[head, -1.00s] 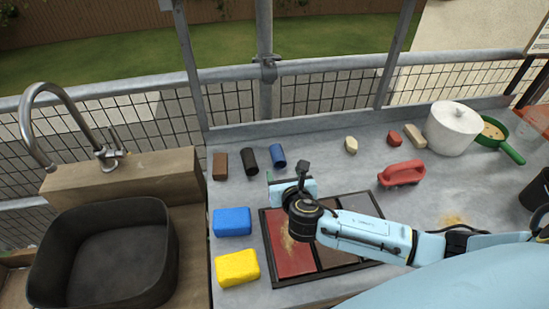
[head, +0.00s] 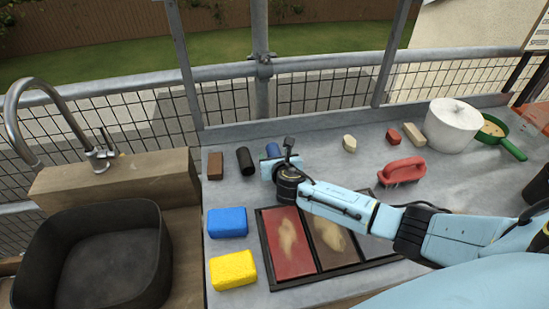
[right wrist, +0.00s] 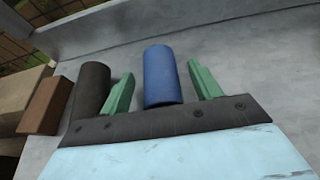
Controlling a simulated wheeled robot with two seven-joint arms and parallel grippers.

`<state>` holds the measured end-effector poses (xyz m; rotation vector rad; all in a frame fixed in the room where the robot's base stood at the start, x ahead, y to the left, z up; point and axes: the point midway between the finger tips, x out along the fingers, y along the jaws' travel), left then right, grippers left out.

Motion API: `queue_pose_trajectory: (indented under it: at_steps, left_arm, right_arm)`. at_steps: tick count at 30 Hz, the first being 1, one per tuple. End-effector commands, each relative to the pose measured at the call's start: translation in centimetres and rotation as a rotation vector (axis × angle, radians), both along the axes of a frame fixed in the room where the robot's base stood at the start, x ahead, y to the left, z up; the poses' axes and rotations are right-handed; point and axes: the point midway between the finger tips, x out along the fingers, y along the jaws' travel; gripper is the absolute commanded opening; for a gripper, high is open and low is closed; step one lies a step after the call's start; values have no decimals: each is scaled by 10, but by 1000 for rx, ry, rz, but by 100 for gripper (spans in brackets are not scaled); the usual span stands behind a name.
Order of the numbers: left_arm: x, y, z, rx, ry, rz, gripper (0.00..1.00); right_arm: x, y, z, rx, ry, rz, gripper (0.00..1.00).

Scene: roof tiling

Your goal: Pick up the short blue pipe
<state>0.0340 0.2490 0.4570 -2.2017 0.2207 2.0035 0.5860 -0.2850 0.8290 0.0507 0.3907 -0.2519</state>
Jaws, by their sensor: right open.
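The short blue pipe (head: 273,150) lies on the grey worktop, partly hidden behind my right gripper in the head view. In the right wrist view the blue pipe (right wrist: 163,76) lies between the two green fingers of my right gripper (right wrist: 162,88). The right gripper is open, with a finger on each side of the pipe and a visible gap at each side. In the head view the right gripper (head: 271,163) is at the near end of the pipe. My left gripper is not in view.
A black pipe (head: 245,161) lies close to the left, with a brown block (head: 215,166) beyond it. Blue (head: 227,222) and yellow (head: 233,270) sponges and a framed tile tray (head: 352,257) lie nearer. A red brush (head: 402,171) lies right. The worktop between is clear.

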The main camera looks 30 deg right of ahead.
Motion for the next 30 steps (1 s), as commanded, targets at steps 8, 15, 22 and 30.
queue_pose_trajectory:
  at_steps: [8,15,22,30]
  left_arm:
    - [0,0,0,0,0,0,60]
    - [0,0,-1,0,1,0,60]
    - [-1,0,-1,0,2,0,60]
    - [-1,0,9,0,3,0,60]
  right_arm:
    - [2,-1,-1,0,0,-1,62]
    - [2,-1,-1,0,0,-1,30]
    - [2,-1,0,0,0,-1,15]
    - [2,-1,20,0,-3,1,15]
